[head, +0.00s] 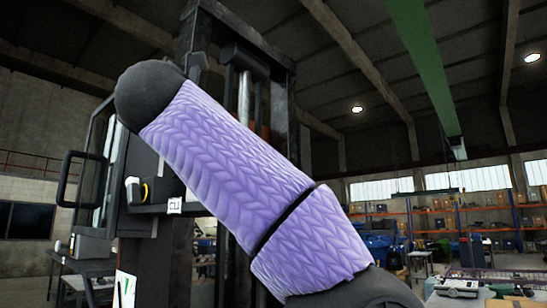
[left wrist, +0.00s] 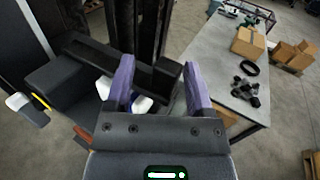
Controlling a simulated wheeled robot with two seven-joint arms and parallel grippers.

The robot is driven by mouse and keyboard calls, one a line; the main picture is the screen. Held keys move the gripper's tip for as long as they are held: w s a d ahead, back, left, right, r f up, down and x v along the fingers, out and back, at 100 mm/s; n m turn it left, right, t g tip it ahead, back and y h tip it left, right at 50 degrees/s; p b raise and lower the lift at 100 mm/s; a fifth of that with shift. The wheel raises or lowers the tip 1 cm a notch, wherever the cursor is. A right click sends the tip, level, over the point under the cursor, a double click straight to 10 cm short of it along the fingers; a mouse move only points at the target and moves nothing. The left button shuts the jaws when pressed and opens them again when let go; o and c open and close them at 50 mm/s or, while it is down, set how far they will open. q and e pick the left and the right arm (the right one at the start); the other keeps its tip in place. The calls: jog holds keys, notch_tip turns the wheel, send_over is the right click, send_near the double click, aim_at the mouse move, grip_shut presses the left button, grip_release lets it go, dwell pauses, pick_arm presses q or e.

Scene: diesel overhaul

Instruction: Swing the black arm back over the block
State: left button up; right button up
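In the left wrist view, my left gripper (left wrist: 160,82) has two purple fingers set wide apart. A black bar (left wrist: 100,55) runs from the upper left to behind the fingers and ends in a squarish black end piece (left wrist: 167,76), seen between them. It may be the black arm. I cannot tell whether the fingers touch it. A white and dark blue object (left wrist: 142,103) shows lower between the fingers, partly hidden. In the head view, my purple-sleeved arm covers the middle and neither gripper shows. I cannot make out the block for certain in either view.
A tall black mast frame (head: 280,110) stands behind my arm, with a yellow and black item (head: 145,190) at its left.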

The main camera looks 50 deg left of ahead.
pick_arm(q)
jog(key=shift+w+d, duration=0.1)
jog(key=shift+w, duration=0.05)
jog(key=shift+s+d, duration=0.2)
jog(key=shift+s, duration=0.05)
jog(key=b+v, duration=0.2)
jog(key=v, duration=0.7)
jog(key=shift+s+d+f, duration=0.1)
jog(key=shift+s, duration=0.05)
